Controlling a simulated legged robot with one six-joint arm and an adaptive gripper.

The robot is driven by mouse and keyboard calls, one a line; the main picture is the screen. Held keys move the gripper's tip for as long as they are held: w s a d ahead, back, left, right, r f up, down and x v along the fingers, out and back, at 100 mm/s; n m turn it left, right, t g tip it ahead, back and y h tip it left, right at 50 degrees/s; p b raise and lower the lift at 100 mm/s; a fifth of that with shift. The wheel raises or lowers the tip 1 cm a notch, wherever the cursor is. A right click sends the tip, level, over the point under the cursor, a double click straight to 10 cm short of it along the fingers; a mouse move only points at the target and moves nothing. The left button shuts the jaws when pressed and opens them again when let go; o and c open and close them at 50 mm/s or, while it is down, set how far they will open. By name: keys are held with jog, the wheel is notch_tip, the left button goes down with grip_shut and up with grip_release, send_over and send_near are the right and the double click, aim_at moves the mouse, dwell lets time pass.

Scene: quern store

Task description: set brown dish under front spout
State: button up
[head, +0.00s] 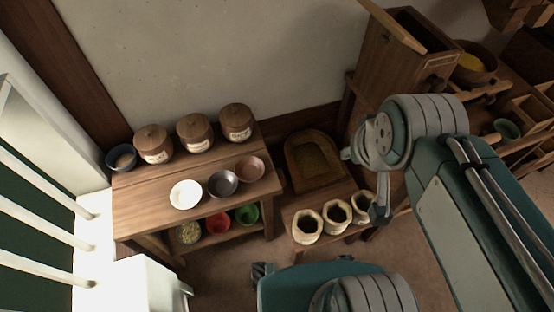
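The brown dish (250,168) sits upright on the right end of a wooden table (150,205), beside a dark grey dish (223,184) and a white dish (186,194). A tall wooden hopper box (395,55) with a raised lid stands at the upper right. I cannot make out a front spout clearly; my arm covers the area below the box. My gripper (378,205) appears as grey parts below my arm's joint, right of the brown dish and apart from it. Its fingers are too unclear to tell open from shut. I see nothing held.
Several lidded jars (195,132) and a dark bowl (121,158) line the table's back. Red (216,223) and green (246,214) dishes sit on its lower shelf. Open sacks (307,226) and an arched wooden tray (314,160) stand right of it. A white railing (40,245) borders the left.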

jog(key=w+d+f+m+h, duration=0.1)
jog(key=w+f+m, duration=0.35)
jog(key=w, duration=0.75)
jog(key=m+y, duration=0.4)
jog(key=y, duration=0.2)
send_over(262, 175)
jog(key=s+d, duration=0.4)
jog(key=d, duration=0.1)
notch_tip(262, 175, down, 33)
jog(key=shift+g, duration=0.4)
jog(key=x, duration=0.5)
jog(key=shift+w, duration=0.2)
jog(key=x, duration=0.5)
jog(key=shift+s+a, duration=0.15)
jog(key=shift+a, duration=0.3)
grip_shut()
